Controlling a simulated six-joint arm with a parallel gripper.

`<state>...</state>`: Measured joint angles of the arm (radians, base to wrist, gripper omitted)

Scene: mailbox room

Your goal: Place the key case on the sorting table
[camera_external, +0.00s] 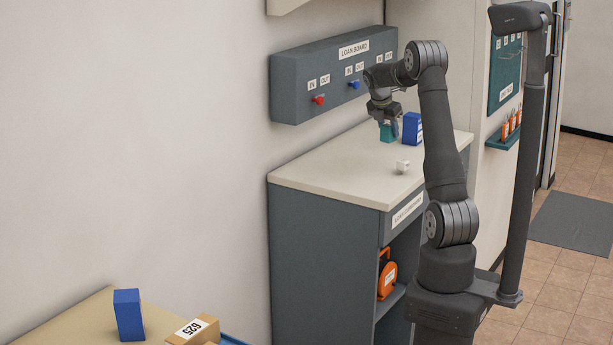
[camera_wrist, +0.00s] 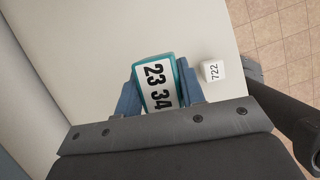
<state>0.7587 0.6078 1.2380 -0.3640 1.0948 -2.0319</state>
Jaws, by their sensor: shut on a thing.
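The key case appears to be the teal box (camera_external: 387,132) over the pale counter top. In the wrist view the teal box (camera_wrist: 174,66) shows a white label reading "23 34". My gripper (camera_external: 388,117) is shut on it, with one blue finger on each side. I cannot tell whether its underside touches the counter. A tan-topped table (camera_external: 60,325), probably the sorting table, is at the lower left of the external view, well away from my gripper. Only part of this table shows.
A blue box (camera_external: 412,129) stands beside the teal box. The tan table holds another blue box (camera_external: 129,315) and a parcel labelled "625" (camera_external: 193,331). The loan board (camera_external: 335,75) hangs behind the counter.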

